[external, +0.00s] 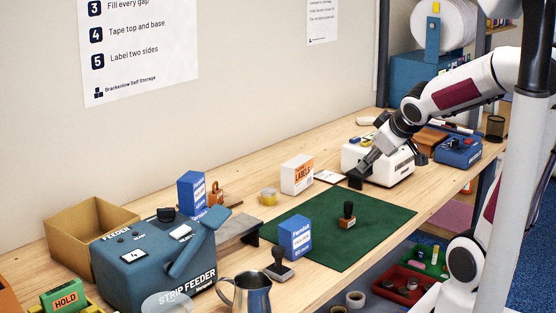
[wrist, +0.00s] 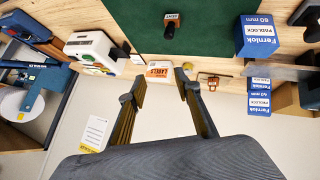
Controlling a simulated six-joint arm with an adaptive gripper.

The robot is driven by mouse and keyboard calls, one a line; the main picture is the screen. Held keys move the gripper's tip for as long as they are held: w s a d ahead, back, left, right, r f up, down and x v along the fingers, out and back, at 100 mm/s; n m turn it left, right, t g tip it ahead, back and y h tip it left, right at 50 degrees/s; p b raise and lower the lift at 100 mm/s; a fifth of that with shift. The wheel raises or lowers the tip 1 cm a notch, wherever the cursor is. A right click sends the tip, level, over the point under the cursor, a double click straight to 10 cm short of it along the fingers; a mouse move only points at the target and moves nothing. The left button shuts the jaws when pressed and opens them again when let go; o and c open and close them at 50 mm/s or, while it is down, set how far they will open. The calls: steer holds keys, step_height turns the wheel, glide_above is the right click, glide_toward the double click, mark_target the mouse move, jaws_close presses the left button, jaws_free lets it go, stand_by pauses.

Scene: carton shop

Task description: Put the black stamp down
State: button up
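A stamp with a black knob and a brown base (external: 347,220) stands upright on the green mat (external: 308,213). It also shows at the top of the wrist view (wrist: 172,20), on the mat (wrist: 120,22). A second, dark grey stamp (external: 279,268) stands on the bench off the mat's front left edge, beside a blue padlock box (external: 295,240). My gripper (external: 359,180) is above the bench by the white label machine (external: 385,160), behind the mat and apart from both stamps. In the wrist view its fingers (wrist: 158,82) are spread with nothing between them.
A white labels box (external: 297,174) and a tape roll (external: 268,196) stand behind the mat. A blue strip feeder (external: 150,265), another padlock box (external: 192,192) and an open carton (external: 85,235) fill the left. A metal jug (external: 252,295) stands in front. Much of the mat is clear.

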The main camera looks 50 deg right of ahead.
steer(key=s+a+g+y, duration=0.2)
steer(key=s+a+y, duration=0.2)
steer(key=s+a, duration=1)
steer(key=shift+s+a+f, duration=0.15)
steer(key=shift+a+f, duration=0.05)
steer(key=shift+a, duration=0.7)
steer(key=shift+o, duration=0.7)
